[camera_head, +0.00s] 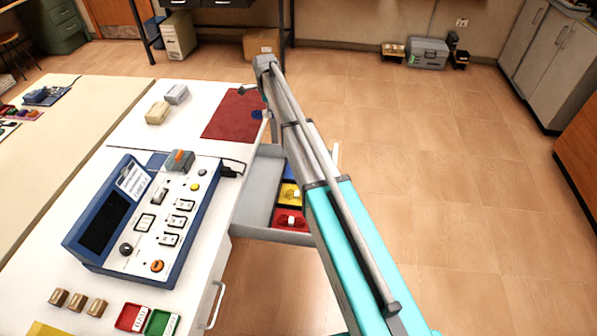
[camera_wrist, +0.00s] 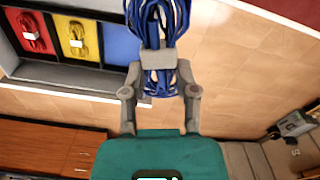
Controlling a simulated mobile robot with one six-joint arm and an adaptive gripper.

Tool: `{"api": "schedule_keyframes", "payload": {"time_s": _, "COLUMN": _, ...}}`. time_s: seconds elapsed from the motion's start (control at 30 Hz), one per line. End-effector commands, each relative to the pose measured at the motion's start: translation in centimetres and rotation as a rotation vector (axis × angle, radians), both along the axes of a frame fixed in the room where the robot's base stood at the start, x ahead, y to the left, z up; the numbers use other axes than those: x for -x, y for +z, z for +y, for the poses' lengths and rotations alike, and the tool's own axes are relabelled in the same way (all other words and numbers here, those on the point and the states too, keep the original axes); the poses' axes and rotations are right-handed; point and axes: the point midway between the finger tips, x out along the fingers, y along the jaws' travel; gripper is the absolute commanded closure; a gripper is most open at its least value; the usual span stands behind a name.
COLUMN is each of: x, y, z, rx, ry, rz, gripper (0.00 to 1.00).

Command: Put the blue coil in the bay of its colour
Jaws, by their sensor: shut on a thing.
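The blue coil (camera_wrist: 160,22) is a bundle of blue cable with a grey band around its middle. My gripper (camera_wrist: 159,72) is shut on it, with a finger on either side near the band. In the head view the coil is a small blue patch (camera_head: 257,114) by the edge of the red mat, mostly hidden. The blue bay (camera_wrist: 121,45) shows bare blue floor in the wrist view, just left of the coil. In the head view the blue bay (camera_head: 288,172) is partly hidden by my arm. The coil is apart from the bay.
The open drawer (camera_head: 258,190) also has a yellow bay (camera_wrist: 92,57) holding a yellow coil (camera_wrist: 78,39) and a red bay (camera_wrist: 45,52) holding a red coil (camera_wrist: 34,33). The red mat (camera_head: 232,116) lies on the table. A blue-framed control panel (camera_head: 150,215) stands beside the drawer.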

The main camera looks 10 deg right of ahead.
Motion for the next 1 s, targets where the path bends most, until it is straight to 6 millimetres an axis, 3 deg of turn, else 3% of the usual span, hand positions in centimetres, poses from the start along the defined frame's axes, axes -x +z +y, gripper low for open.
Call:
{"api": "schedule_keyframes", "payload": {"time_s": 0.37, "x": 0.3, "y": -0.1, "z": 1.1, "rx": 0.0, "ry": 0.013, "rz": 0.0, "gripper": 1.0}}
{"api": "schedule_keyframes", "payload": {"time_s": 0.53, "x": 1.1, "y": -0.6, "z": -0.2, "rx": 0.0, "ry": 0.002, "rz": 0.0, "gripper": 1.0}}
{"api": "schedule_keyframes", "payload": {"time_s": 0.77, "x": 4.4, "y": -2.7, "z": -5.4, "rx": 0.0, "ry": -0.049, "rz": 0.0, "gripper": 1.0}}
{"api": "schedule_keyframes", "payload": {"time_s": 1.0, "x": 10.2, "y": -5.8, "z": -13.4, "rx": 0.0, "ry": -0.136, "rz": 0.0, "gripper": 1.0}}
